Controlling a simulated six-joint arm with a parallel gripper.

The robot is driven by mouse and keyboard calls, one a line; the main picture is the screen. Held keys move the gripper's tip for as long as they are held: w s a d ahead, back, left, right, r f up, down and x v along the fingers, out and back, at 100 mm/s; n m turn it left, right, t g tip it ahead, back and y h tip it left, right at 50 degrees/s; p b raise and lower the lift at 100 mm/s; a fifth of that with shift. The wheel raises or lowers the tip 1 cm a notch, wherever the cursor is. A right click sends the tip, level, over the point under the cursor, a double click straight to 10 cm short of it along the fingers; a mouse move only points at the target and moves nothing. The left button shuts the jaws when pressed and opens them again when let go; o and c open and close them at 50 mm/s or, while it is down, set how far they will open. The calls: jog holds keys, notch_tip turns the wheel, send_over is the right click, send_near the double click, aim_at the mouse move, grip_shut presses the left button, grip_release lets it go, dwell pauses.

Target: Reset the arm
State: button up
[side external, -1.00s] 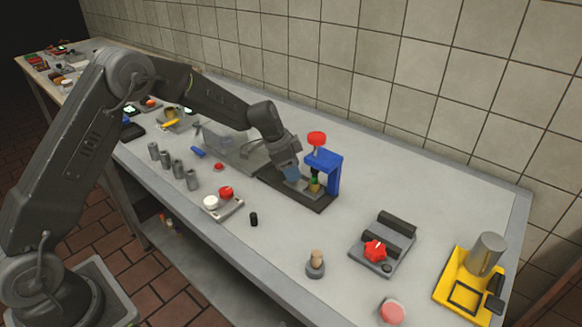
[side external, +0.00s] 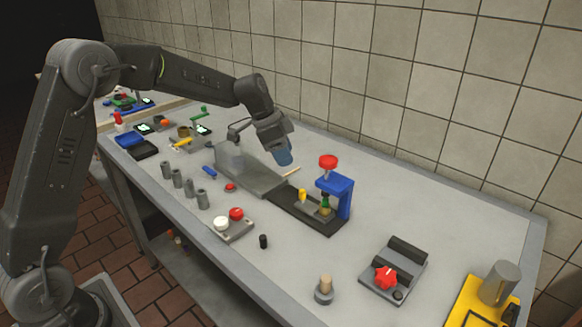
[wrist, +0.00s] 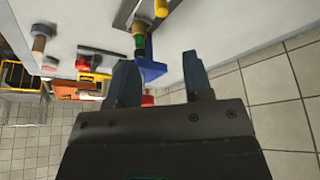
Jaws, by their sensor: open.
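My gripper (side external: 284,156) is at the end of the dark grey arm, raised above the middle of the table near the tiled wall. It is apart from the blue press-like stand (side external: 340,187) with the red knob (side external: 328,162), which is to its right. In the wrist view, my gripper (wrist: 158,78) shows two dark fingers spread apart with nothing between them. The blue stand (wrist: 151,70) lies just beyond the fingers there. A green and yellow piece (side external: 325,206) stands under the blue stand on a dark base plate (side external: 300,215).
A grey fixture (side external: 230,158) stands left of the base plate. Several grey cylinders (side external: 178,179) line the table's front. A box with red and white buttons (side external: 236,227), a grey device with a red knob (side external: 386,277) and a yellow stand (side external: 470,307) lie nearer. The right back tabletop is clear.

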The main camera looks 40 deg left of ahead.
jog(key=shift+s+a+r, duration=0.15)
jog(key=shift+r, duration=0.35)
jog(key=s+d+r+n+t+y, duration=0.1)
jog(key=s+d+r+n, duration=0.1)
jog(key=s+r, duration=0.45)
jog(key=s+d+r+n+y, duration=0.1)
jog(key=s+d+r+n, duration=0.15)
jog(key=s, duration=0.65)
jog(key=s+f+n+t+y, duration=0.1)
jog(key=s+n, duration=0.3)
jog(key=s, duration=1.3)
jog(key=shift+d+f, duration=0.2)
jog(key=shift+f, duration=0.4)
